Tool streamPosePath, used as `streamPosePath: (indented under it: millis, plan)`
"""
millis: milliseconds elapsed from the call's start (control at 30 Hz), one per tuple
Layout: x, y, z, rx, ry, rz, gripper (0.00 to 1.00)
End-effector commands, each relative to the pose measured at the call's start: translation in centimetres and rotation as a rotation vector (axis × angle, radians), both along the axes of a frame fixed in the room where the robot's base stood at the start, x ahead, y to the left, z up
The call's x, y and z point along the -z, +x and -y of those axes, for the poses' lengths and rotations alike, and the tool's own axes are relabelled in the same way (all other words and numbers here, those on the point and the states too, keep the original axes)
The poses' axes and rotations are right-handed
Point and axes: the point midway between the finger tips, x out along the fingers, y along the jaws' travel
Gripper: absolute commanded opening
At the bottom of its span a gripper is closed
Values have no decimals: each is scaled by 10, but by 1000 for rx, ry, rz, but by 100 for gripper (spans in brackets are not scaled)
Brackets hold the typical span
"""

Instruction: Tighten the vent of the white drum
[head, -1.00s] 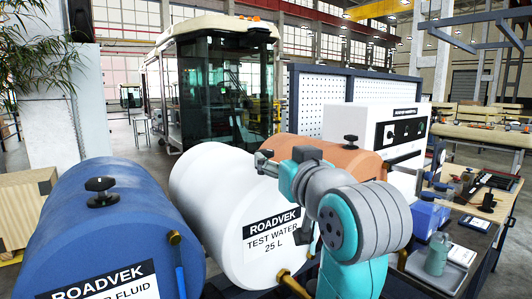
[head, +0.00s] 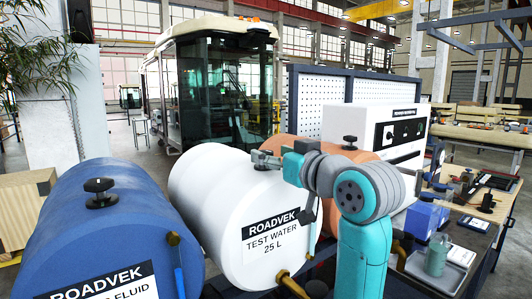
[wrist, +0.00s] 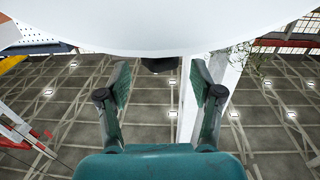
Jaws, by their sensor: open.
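The white drum (head: 210,188) lies on its side in the middle of the head view, its round end labelled ROADVEK TEST WATER 25 L. It also fills the top of the wrist view (wrist: 150,28). My gripper (head: 262,160) is at the drum's upper right edge, and hides most of the vent in the head view. In the wrist view, my two fingers (wrist: 160,78) stand apart. A dark piece, which looks like the black vent (wrist: 160,65), shows between the fingertips at the drum's edge. I see no finger touching it.
A blue drum (head: 120,225) with a black vent (head: 100,192) lies at the left. An orange drum (head: 345,152) with its own vent (head: 350,142) lies behind my arm. A workbench with a tray (head: 435,270) and bottle (head: 437,255) stands at the right.

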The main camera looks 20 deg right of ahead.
Motion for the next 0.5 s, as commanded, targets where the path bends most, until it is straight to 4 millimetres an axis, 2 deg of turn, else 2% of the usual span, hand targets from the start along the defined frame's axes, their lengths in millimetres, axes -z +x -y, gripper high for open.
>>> streamPosePath:
  millis: [200, 500]
  plan:
    - [0, 23, -7, -1, 0, 0, 66]
    - [0, 30, -8, 0, -1, 0, 66]
